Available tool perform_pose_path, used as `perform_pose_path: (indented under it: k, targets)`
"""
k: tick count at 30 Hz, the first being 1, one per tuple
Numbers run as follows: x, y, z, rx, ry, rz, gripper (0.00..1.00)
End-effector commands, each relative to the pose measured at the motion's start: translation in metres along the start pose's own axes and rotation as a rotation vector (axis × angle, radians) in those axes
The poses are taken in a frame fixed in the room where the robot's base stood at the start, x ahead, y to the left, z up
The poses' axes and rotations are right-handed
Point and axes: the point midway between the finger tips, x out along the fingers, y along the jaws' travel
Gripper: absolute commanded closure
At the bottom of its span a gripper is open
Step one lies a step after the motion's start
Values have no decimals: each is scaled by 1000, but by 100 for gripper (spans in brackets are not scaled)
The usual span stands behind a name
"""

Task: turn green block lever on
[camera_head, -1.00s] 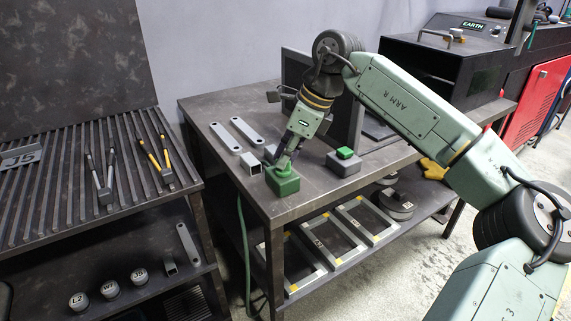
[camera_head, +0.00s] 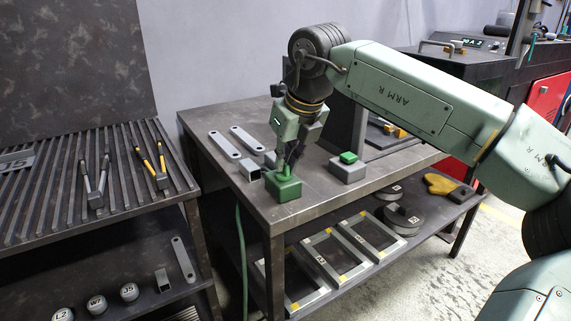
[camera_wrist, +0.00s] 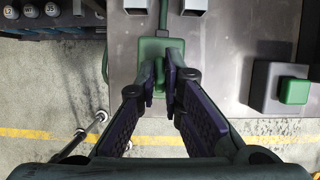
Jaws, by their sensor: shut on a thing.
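The green block (camera_head: 283,189) sits near the front corner of the metal table, with a small green lever on its top. In the wrist view the green block (camera_wrist: 152,46) is at the top centre, partly hidden behind the fingers. My gripper (camera_head: 287,170) is right above the block with its fingers pointing down at the lever. In the wrist view my gripper (camera_wrist: 161,75) has its fingertips close together, shut on the lever, which they mostly hide. Which way the lever is turned cannot be told.
A grey block with a green top (camera_head: 349,161) stands to the right on the table (camera_head: 310,202). Two flat grey brackets (camera_head: 224,145) and a square tube (camera_head: 250,167) lie to the left. A dark upright plate stands behind my gripper.

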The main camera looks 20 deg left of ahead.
Motion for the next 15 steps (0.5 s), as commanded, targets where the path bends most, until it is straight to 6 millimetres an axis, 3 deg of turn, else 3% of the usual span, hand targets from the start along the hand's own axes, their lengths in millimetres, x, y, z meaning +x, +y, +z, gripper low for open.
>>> perform_pose_path:
  k: [15]
  targets:
    - [0,0,0,46,0,-18,100]
